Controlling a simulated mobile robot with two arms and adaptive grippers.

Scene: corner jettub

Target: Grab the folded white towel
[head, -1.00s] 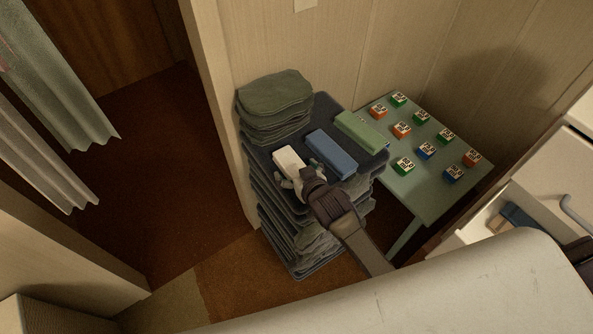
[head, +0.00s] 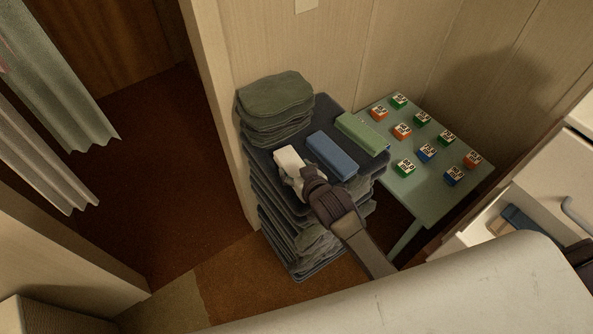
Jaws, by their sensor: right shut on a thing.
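The folded white towel (head: 287,156) lies on top of a tall stack of dark grey towels (head: 262,152), left of a folded blue towel (head: 332,155). My right gripper (head: 292,172) is at the near end of the white towel and shut on it. The fingers cover the towel's near end. The towel still appears to rest on the stack; I cannot tell whether it is lifted at all. At the lower right edge a dark part of an arm shows, but my left gripper is not in view.
A folded green towel (head: 362,132) lies right of the blue one. A pile of green-grey cloths (head: 275,95) stands at the stack's back left. A green table (head: 427,198) with several small coloured boxes is at the right. An open drawer (head: 483,231) is at the lower right.

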